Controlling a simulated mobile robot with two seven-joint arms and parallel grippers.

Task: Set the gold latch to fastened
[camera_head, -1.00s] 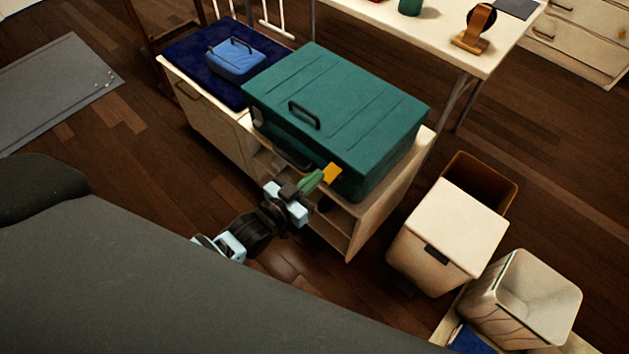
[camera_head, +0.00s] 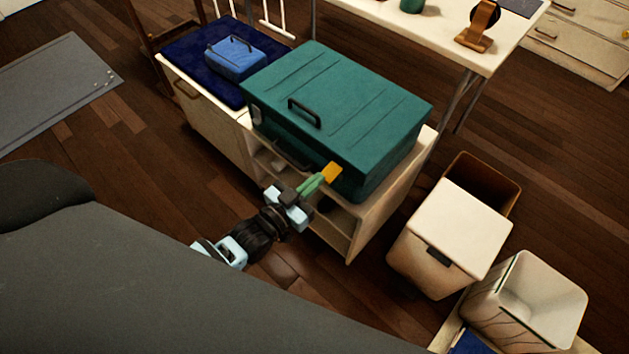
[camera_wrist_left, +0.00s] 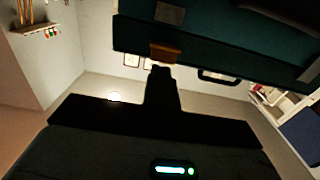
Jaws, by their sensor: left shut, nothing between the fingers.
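The gold latch (camera_head: 332,172) is a small orange-yellow plate on the front of the large teal case (camera_head: 380,120), near its right front corner. It also shows in the left wrist view (camera_wrist_left: 165,52), on the edge of the dark teal case. My left gripper (camera_head: 322,180) is shut and empty, with its green fingertips right at the latch. In the left wrist view the dark fingers end just under the latch; I cannot tell if they touch it. The case lid looks down. My right gripper is not in view.
The case rests on a pale shelf unit (camera_head: 372,225) with open compartments. A small blue case (camera_head: 237,60) lies on a dark blue cushion to the left. A lidded white bin (camera_head: 455,235) and an open bin (camera_head: 525,300) stand at the right. A white table (camera_head: 430,25) is behind.

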